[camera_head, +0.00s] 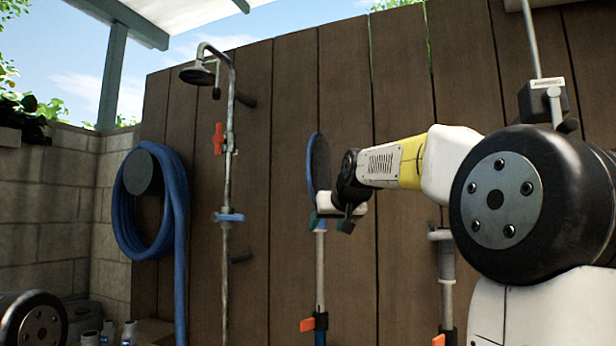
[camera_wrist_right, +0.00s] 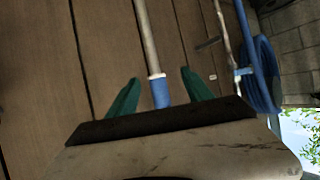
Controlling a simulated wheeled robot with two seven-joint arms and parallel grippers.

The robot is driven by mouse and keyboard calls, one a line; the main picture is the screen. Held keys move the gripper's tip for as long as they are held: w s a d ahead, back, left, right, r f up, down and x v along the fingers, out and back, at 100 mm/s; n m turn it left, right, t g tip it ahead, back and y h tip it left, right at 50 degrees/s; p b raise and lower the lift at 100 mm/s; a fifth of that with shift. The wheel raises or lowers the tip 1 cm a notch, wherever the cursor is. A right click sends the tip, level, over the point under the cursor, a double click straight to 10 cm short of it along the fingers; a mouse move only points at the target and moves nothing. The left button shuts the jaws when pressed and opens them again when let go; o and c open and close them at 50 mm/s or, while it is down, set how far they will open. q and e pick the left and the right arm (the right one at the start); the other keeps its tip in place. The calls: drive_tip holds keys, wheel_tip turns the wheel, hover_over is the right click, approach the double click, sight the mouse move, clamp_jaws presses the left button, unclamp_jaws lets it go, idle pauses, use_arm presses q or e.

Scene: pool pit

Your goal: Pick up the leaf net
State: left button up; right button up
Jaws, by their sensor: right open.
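The leaf net (camera_head: 318,160) hangs upright against the wooden fence in the head view. Its dark blue round head shows nearly edge-on, with a pale pole (camera_head: 320,265) below. My right gripper (camera_head: 328,218) is at the pole just under the net's head. In the right wrist view, the open green fingers (camera_wrist_right: 160,77) lie on either side of the pole's blue collar (camera_wrist_right: 159,93), with a visible gap on each side. The net's head is out of the wrist view. My left gripper is not in view.
An orange clip (camera_head: 307,325) sits low by the pole. Another pole (camera_head: 446,285) hangs to the right, partly behind my arm. A shower pipe (camera_head: 228,160) and a coiled blue hose (camera_head: 178,205) are on the fence to the left. Bottles (camera_head: 129,333) stand at the lower left.

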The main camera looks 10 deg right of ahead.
drive_tip(key=shift+t, duration=0.5)
drive_tip(key=w, duration=0.7)
drive_tip(key=w+d, duration=0.1)
drive_tip(key=w, duration=0.3)
drive_tip(key=shift+r, duration=0.1)
drive_tip(key=shift+c, duration=0.5)
clamp_jaws()
